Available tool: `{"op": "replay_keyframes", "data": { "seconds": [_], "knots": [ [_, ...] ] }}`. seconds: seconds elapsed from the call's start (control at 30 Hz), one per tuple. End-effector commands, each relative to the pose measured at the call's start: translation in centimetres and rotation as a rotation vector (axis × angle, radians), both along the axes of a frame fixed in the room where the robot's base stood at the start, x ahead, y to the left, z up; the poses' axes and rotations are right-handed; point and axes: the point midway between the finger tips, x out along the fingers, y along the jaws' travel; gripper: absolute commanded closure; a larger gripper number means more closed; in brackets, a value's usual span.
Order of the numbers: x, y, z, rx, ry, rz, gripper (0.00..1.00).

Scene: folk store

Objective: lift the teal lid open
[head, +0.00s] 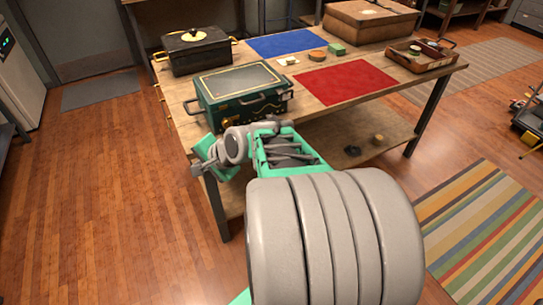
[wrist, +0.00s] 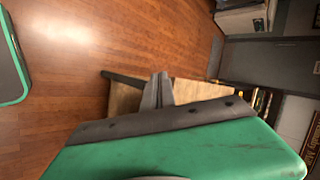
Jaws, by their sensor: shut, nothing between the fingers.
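A dark teal box (head: 228,104) with black handles stands near the left front of the table. Its teal lid (head: 240,80), edged with a gold line, lies flat and closed on it. My gripper (head: 196,170) is off the table's front left edge, in front of and below the box, apart from the lid. In the wrist view my gripper's fingers (wrist: 158,90) are together with nothing between them. The lid cannot be made out clearly in the wrist view. My arm hides part of the table front.
The wooden table (head: 395,65) also bears a black lidded box (head: 195,50), a blue mat (head: 287,43), a red mat (head: 347,83), a brown case (head: 370,20), a tray (head: 405,67) and small blocks. A lower shelf (head: 375,130) holds small items.

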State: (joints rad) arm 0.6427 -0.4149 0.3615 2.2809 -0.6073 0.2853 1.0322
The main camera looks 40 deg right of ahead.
Motion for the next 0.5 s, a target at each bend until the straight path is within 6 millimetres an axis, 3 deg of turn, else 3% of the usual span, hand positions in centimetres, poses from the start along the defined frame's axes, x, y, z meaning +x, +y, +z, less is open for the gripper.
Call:
{"op": "replay_keyframes", "data": {
  "seconds": [0.03,0.13,0.23,0.33,0.5],
  "knots": [
    [0.9,-3.7,-4.1,0.206,-0.065,-0.214,1.00],
    [1.5,-11.1,-5.0,0.700,-0.261,-0.611,1.00],
    [-0.7,-18.3,-4.4,1.141,-0.462,-0.872,1.00],
    [-3.0,-22.5,-3.5,1.409,-0.594,-0.978,1.00],
    [-4.2,-24.6,-2.5,1.557,-0.666,-1.016,1.00]
  ]
}}
